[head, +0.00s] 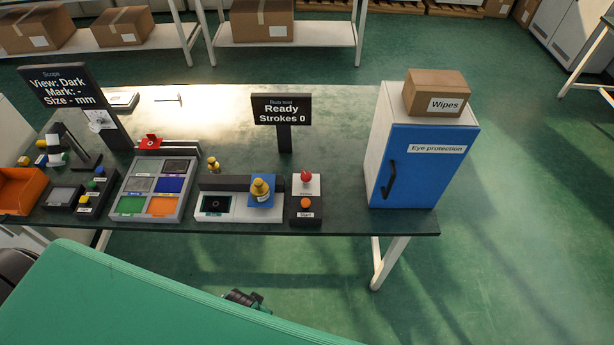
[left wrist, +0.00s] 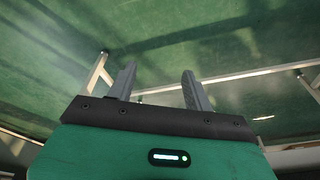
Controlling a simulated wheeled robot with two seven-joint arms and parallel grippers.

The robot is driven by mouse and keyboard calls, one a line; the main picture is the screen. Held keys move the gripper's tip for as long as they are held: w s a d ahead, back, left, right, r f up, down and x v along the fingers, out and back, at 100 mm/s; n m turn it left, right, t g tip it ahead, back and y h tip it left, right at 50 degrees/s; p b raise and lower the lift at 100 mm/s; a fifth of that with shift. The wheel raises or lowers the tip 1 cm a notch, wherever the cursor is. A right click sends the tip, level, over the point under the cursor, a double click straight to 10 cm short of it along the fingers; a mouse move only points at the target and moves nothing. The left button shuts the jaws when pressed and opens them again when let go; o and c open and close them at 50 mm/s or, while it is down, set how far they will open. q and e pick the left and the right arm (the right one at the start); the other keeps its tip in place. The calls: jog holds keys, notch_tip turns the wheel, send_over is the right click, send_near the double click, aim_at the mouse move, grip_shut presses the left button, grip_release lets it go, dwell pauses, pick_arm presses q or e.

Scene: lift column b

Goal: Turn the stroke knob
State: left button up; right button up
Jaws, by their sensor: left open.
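The stroke knob (head: 306,176) looks red and sits on a white plate at the back of a small dark control box (head: 305,216). The plate's label is too small to read. An orange button (head: 305,203) labelled Start is in front of it. A sign (head: 282,109) behind reads "Ready, Strokes 0". My left gripper shows in the left wrist view (left wrist: 158,88), open with nothing between its fingers. In the head view my green left arm fills the lower left, and a dark part of the gripper (head: 246,299) shows below the table's front edge, apart from the knob. My right gripper is out of view.
Left of the box stands a rub unit (head: 240,212) with a yellow-topped piece on a blue block (head: 261,190). A tray of coloured pads (head: 183,206) is further left. A blue-doored cabinet (head: 425,168) stands to the right. The table's front edge (head: 340,226) lies between gripper and knob.

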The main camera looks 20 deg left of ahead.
pick_arm(q)
jog(key=w+d+r, duration=0.2)
jog(key=w+r, duration=0.1)
jog(key=r, duration=0.4)
jog(key=w+d+r+n+h, duration=0.1)
jog(key=w+r, duration=0.2)
jog(key=r, duration=0.4)
jog(key=w+d+r, duration=0.2)
jog(key=w+r, duration=0.1)
jog(key=r, duration=0.4)
jog(key=n+g+y, duration=0.1)
jog(key=n+g, duration=0.1)
jog(key=n, duration=0.5)
send_near(306, 175)
notch_tip(306, 175, down, 7)
jog(key=shift+w+d+f+p, duration=0.1)
jog(key=shift+w+f+p, duration=0.1)
jog(key=shift+p, duration=0.95)
jog(key=shift+f, duration=0.6)
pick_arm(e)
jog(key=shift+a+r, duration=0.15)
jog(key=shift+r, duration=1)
pick_arm(q)
jog(key=c, duration=1)
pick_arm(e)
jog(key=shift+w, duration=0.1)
